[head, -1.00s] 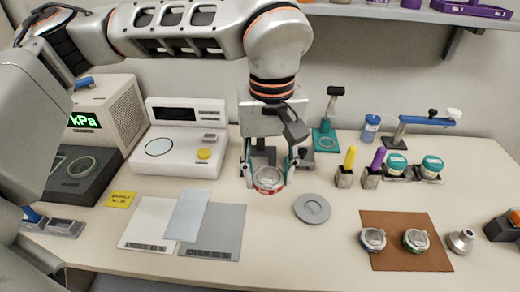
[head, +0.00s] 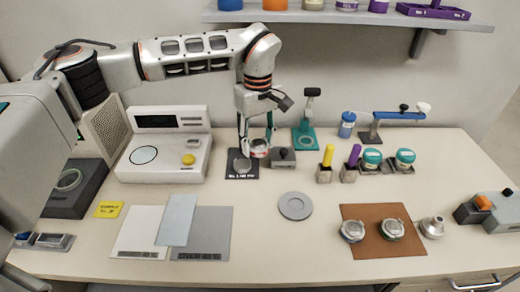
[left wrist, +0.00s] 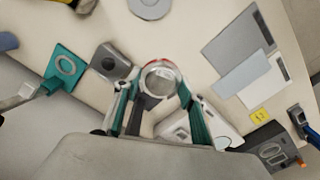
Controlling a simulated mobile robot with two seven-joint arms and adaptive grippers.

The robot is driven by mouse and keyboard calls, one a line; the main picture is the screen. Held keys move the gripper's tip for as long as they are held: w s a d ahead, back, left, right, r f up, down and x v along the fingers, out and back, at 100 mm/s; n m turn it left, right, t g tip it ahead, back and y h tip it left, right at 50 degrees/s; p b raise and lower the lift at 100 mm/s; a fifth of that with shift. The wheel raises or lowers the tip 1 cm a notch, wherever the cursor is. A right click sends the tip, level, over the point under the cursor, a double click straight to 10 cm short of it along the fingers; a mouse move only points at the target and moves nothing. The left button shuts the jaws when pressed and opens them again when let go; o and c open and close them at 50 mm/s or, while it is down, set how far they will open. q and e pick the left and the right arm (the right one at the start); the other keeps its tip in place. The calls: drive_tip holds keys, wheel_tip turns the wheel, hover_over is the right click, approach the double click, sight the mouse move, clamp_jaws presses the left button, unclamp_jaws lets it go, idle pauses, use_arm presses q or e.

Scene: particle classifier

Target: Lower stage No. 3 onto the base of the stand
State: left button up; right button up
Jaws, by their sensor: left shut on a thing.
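My left gripper (head: 256,147) is shut on a small round metal stage with a red rim (head: 260,152), likely stage No. 3. The held stage also shows in the left wrist view (left wrist: 160,75), between the fingers (left wrist: 158,90). It is near a dark plate (head: 236,172) with a pale round mark and a white label, and left of a grey block with a knob (head: 284,159). I cannot tell whether it touches anything below. A teal stand with a post (head: 304,138) is behind to the right. Which piece is the task's stand is unclear. My right gripper is out of view.
A white instrument (head: 165,155) is to the left. A grey disc (head: 295,206) lies in front on clear table. Yellow and purple-handled tools and teal-lidded jars (head: 372,158) stand right. A brown mat (head: 383,248) holds two metal cups. A shelf edge (head: 350,18) is above.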

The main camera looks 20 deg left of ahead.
use_arm(q)
drive_tip(key=n+p, duration=0.1)
drive_tip(key=n, duration=0.1)
hover_over(242, 164)
wheel_tip(242, 164, down, 6)
drive_tip(key=shift+d, duration=0.1)
drive_tip(key=shift+f, duration=0.2)
wheel_tip(242, 164, down, 4)
drive_tip(key=b, duration=0.3)
drive_tip(key=shift+f, duration=0.2)
drive_tip(key=shift+f+p, duration=0.1)
drive_tip(key=shift+p, duration=0.4)
idle(0.5)
drive_tip(key=shift+f, duration=0.35)
idle(0.6)
drive_tip(key=o, duration=1.3)
drive_tip(key=shift+c, duration=0.2)
